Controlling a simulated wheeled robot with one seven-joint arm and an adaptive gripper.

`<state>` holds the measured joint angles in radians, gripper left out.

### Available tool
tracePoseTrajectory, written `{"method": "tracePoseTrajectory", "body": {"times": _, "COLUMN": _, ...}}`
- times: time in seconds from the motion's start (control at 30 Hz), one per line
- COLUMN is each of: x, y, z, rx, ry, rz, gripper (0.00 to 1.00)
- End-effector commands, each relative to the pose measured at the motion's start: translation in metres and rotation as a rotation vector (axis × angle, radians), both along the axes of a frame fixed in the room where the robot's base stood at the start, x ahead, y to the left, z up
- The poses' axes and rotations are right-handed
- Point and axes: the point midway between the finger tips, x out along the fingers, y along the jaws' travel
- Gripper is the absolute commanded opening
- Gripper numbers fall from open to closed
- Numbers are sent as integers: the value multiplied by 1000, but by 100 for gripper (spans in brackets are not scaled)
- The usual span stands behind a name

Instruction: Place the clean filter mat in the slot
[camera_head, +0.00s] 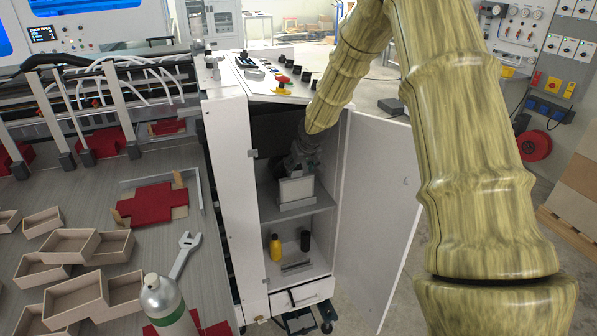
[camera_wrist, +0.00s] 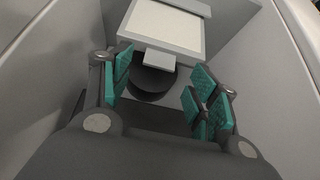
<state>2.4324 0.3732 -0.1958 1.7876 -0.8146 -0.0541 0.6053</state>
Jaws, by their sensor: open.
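A white square panel in a light grey frame, which looks like the filter mat (camera_head: 296,190), stands at the middle shelf inside the open white cabinet. In the wrist view the white panel (camera_wrist: 165,27) is ahead of my gripper, with a small grey tab (camera_wrist: 158,60) on its near edge. My gripper (camera_head: 303,157) is inside the cabinet, just above and behind the panel. In the wrist view my gripper (camera_wrist: 165,85) has its teal-padded fingers apart with nothing held between them. I cannot tell where the slot is or whether the panel sits in it.
The cabinet door (camera_head: 372,205) stands open at the right. The cabinet's lower shelf holds a yellow bottle (camera_head: 275,247) and a dark cylinder (camera_head: 305,240). A dark round part (camera_wrist: 152,84) lies below the tab. A worktable with wooden trays (camera_head: 75,245) and a wrench (camera_head: 185,255) is at the left.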

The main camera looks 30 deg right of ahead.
Motion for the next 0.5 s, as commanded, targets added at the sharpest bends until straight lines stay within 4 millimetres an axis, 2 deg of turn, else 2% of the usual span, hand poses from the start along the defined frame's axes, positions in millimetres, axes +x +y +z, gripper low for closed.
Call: {"method": "tracePoseTrajectory", "body": {"times": 0.5, "x": -31, "y": 7, "z": 53, "rx": 0, "ry": -1, "rz": -1, "gripper": 60}}
